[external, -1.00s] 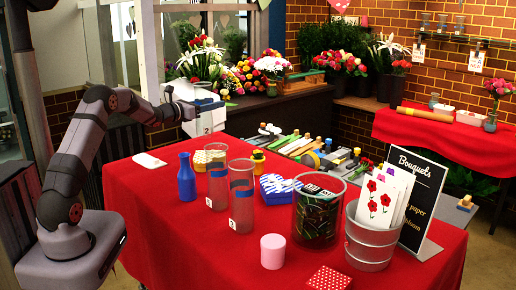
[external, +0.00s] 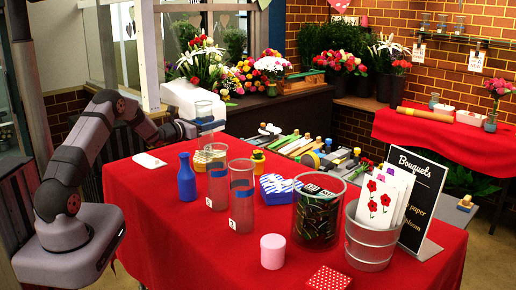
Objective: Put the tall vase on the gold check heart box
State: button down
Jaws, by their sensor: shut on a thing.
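My gripper (external: 203,123) is shut on a clear glass vase with a blue band (external: 205,108), held upright above the back left of the red table. The gold check heart box (external: 199,160) sits on the table below the held vase, partly hidden by the blue bottle and a standing glass vase. The held vase's lower end appears just above or at the box; I cannot tell if they touch. Two other clear vases with blue bands, a front one (external: 242,200) and one behind it (external: 217,184), stand on the table.
A blue bottle (external: 187,178) stands close in front of the gold box. A blue striped heart box (external: 275,188), a dark-filled glass container (external: 318,215), a metal bucket (external: 369,245), a pink cylinder (external: 272,252) and a red dotted box (external: 329,279) are on the table. The front left is clear.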

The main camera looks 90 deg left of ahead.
jog(key=shift+b, duration=0.3)
jog(key=c, duration=0.9)
grip_release()
jog(key=shift+f, duration=0.1)
jog(key=shift+s+d, duration=0.2)
jog(key=shift+s, duration=0.05)
jog(key=b+v, duration=0.3)
jog(key=v, duration=0.8)
jog(key=shift+s+d+b, duration=0.15)
jog(key=shift+d+b, duration=0.1)
jog(key=shift+b, duration=0.15)
jog(key=shift+r, duration=0.25)
